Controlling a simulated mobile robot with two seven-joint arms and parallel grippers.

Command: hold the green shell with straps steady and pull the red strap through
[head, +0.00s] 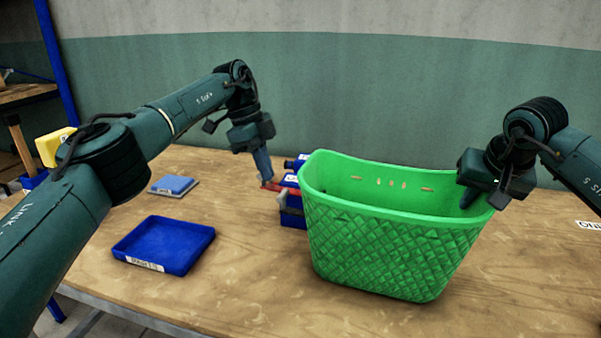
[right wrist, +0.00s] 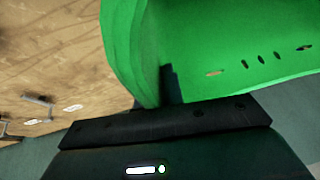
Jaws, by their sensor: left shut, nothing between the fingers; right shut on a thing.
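The green shell (head: 390,245) is a basket-like body with a diamond pattern, standing upright on the table. Several small slots show in its far inner wall. My right gripper (head: 468,197) is shut on the shell's right rim; the green wall (right wrist: 150,50) also fills much of the right wrist view. A short red piece (head: 271,187), perhaps the strap, shows left of the shell, by the blue bins. My left gripper (head: 267,180) is shut right beside this red piece, its fingers empty. Whether they touch, and where the red piece leads, I cannot tell.
Blue bins (head: 292,215) stand close behind the shell's left side. A blue tray (head: 165,246) and a small blue-topped grey block (head: 174,186) lie on the wooden table (head: 225,290) at left.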

